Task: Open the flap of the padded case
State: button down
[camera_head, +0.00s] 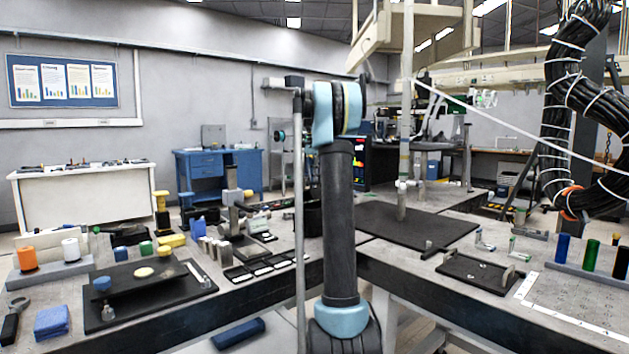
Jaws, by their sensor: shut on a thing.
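My arm (338,220) rises through the middle of the view, a dark link with pale blue joints. My gripper is not in view; the arm hides part of the bench behind it. I cannot pick out the padded case or its flap with certainty. A dark blue, flat, soft-looking item (238,333) lies low below the bench's front edge; I cannot tell whether it is the case.
The left bench holds a black tray (110,325), an orange spool (27,258), a white spool (71,249) and a folded blue cloth (51,322). A black mat (440,228) and small tray (475,274) lie on the right bench. Thick black cables (560,110) hang at right.

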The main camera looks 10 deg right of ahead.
jog(key=c, duration=1.7)
grip_release()
notch_tip(320, 180, up, 12)
jog(key=shift+w+a, duration=0.15)
jog(key=shift+w, duration=0.3)
jog(key=shift+f, duration=0.1)
